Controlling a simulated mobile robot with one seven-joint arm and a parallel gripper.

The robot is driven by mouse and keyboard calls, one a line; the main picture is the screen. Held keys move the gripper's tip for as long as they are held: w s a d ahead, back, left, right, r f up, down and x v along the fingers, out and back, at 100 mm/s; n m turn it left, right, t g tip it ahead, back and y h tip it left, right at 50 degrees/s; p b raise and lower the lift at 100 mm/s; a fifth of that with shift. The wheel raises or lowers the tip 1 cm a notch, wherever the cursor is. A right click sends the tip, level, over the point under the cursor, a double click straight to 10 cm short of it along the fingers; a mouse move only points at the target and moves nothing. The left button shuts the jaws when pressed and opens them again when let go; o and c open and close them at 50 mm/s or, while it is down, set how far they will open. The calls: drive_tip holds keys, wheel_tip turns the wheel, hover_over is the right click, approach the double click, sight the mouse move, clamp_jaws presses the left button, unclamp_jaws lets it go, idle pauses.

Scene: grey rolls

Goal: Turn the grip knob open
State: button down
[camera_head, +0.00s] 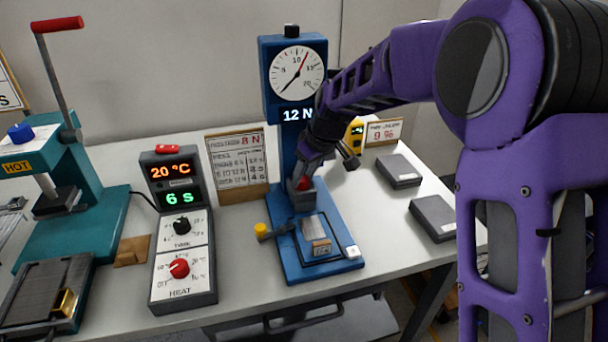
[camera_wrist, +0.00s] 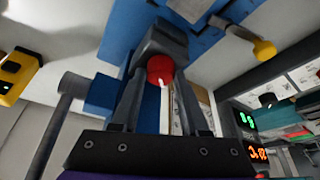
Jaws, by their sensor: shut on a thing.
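The red grip knob (camera_head: 304,184) sits on the dark clamp (camera_head: 303,200) of the blue force tester (camera_head: 289,268), low on its column. My gripper (camera_head: 304,178) comes in from the upper right and is shut on the knob. In the wrist view the red knob (camera_wrist: 160,68) shows between the two dark fingers of my gripper (camera_wrist: 160,76), in front of the grey clamp block (camera_wrist: 160,42). The fingers hide part of the knob, and its turn angle cannot be read. The tester's display (camera_head: 297,115) reads 12 N below a round dial (camera_head: 297,73).
A yellow-ended lever (camera_head: 262,231) sticks out left of the tester base. A heat controller (camera_head: 182,260) and a teal press (camera_head: 75,230) stand at left. Two dark flat boxes (camera_head: 398,170) (camera_head: 434,217) lie at right. A printed card (camera_head: 236,160) stands behind.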

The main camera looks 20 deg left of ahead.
drive_tip(key=shift+c, duration=2)
unclamp_jaws()
drive_tip(key=p+v, duration=0.2)
drive_tip(key=v, duration=1.5)
drive_tip(key=shift+r, duration=0.25)
drive_tip(key=shift+f+p, duration=0.1)
drive_tip(key=shift+p, duration=0.2)
